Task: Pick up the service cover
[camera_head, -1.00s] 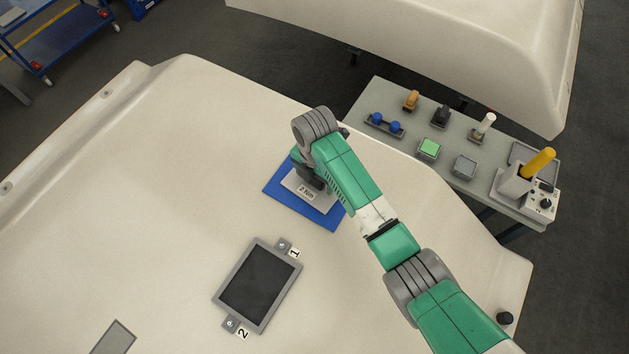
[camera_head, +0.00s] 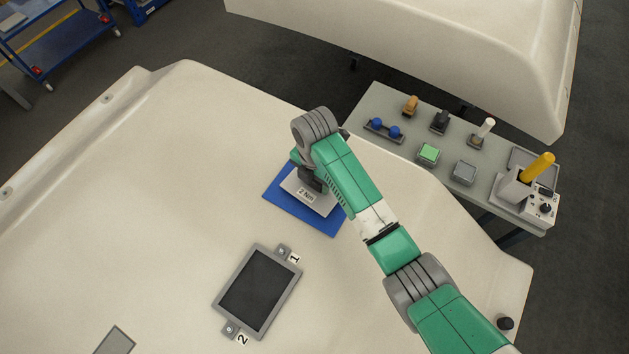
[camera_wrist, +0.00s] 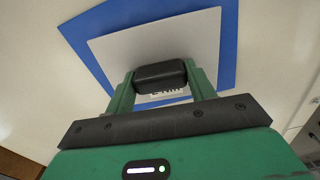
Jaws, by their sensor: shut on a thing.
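The service cover (camera_head: 291,184) is a flat light grey plate with a "2 Nm" label, over a blue mat (camera_head: 328,229). In the wrist view the cover (camera_wrist: 205,45) lies in front of my fingers, with the blue mat (camera_wrist: 229,40) showing around its edges. My gripper (camera_head: 311,179) is over the cover and shut on its dark handle. In the wrist view my gripper (camera_wrist: 160,78) has a green finger at each end of the black handle, which partly hides the label. I cannot tell whether the cover touches the mat.
A dark rectangular opening (camera_head: 259,290) in a grey frame, with tabs marked 1 and 2, is in the white panel (camera_head: 150,190) below the mat. A grey side table (camera_head: 440,178) with knobs, buttons and a yellow-handled tool (camera_head: 537,167) stands right. The panel's left is clear.

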